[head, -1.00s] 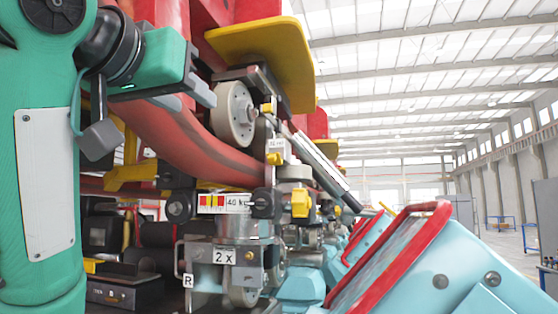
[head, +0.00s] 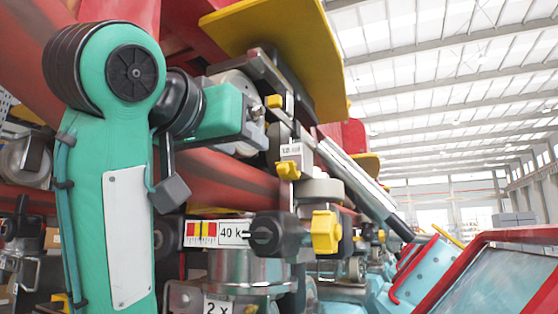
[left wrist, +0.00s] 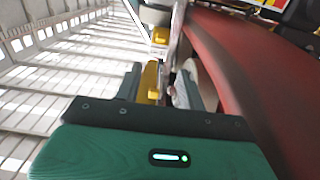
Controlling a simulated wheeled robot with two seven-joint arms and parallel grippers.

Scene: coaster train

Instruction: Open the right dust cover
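My left gripper (head: 256,112) comes in from the left, in front of the pale upper wheel (head: 238,80) and just left of a small yellow knob (head: 274,101). In the left wrist view its two grey fingers (left wrist: 168,88) stand apart, with a yellow part (left wrist: 150,80) and part of a pale wheel between them. I cannot tell whether they touch anything. A second yellow knob (head: 288,170) sits below on the metal bracket. I cannot tell which part is the right dust cover. My right gripper is out of view.
A red curved tube (head: 225,172) runs below the gripper. A yellow plate (head: 285,50) overhangs the wheel. A 40 kg label (head: 217,233) sits lower. Red-framed pale blue cars (head: 500,275) stand at lower right. Open hall lies beyond.

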